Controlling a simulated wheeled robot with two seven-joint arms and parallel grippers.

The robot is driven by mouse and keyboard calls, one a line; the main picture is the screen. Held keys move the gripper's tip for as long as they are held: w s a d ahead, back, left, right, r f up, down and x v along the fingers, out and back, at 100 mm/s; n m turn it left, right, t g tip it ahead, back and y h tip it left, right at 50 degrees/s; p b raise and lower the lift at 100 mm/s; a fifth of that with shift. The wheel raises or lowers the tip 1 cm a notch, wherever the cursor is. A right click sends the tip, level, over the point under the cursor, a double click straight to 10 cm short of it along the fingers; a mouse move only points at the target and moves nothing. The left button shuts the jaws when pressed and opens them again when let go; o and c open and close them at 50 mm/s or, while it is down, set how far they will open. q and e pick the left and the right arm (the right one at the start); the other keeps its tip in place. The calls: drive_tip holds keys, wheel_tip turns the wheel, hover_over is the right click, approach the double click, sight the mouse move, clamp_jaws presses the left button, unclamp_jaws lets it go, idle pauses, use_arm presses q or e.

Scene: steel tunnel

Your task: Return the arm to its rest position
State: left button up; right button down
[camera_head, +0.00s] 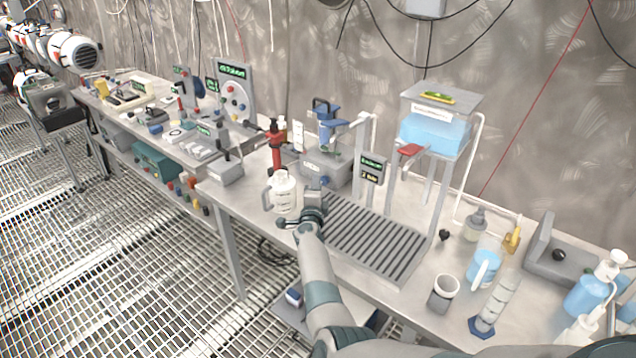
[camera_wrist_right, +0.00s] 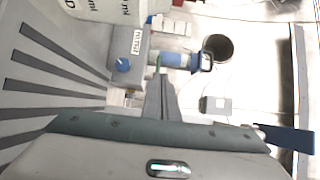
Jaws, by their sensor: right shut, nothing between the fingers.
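My right arm rises from the bottom of the head view. Its gripper (camera_head: 286,223) is over the front edge of the workbench, close to a white handled jug (camera_head: 286,193) and left of a slatted drain grate (camera_head: 375,236). In the right wrist view the gripper's fingers (camera_wrist_right: 160,82) are together with nothing between them. The jug stands upright on the bench; I cannot tell whether the gripper touches it. My left gripper is not in view.
A grey box with a blue knob (camera_head: 327,168) stands behind the gripper. A raised blue water tank (camera_head: 434,134) is behind the grate. Open grid floor (camera_head: 150,275) lies left.

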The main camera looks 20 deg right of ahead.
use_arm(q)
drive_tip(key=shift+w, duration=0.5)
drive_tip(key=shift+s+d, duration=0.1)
